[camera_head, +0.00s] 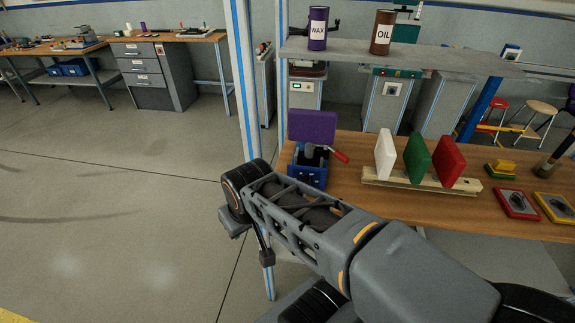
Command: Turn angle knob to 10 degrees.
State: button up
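I cannot make out an angle knob or a degree scale in this view. A blue device (309,175) stands at the left end of the wooden workbench (365,150), partly hidden behind my arm. A purple block (312,126) stands upright at its top, and a lever with a red handle (340,155) sticks out to its right. Whether this device carries a knob is too small to tell. My arm reaches from the lower right toward the bench's left end. My gripper is not visible.
White, green and red pads (417,158) stand in a wooden rack (420,183). Framed red and yellow pieces lie further right. A shelf above holds a purple WAX can (317,28) and a brown OIL can (382,32). A blue-grey post (243,80) rises at left; the floor beyond is clear.

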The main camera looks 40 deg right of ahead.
aim_at(307, 181)
jog(key=z, duration=1.15)
jog(key=k, duration=0.25)
jog(key=z, duration=0.9)
jog(key=k, duration=0.95)
jog(key=u, duration=1.3)
jog(key=i, duration=0.5)
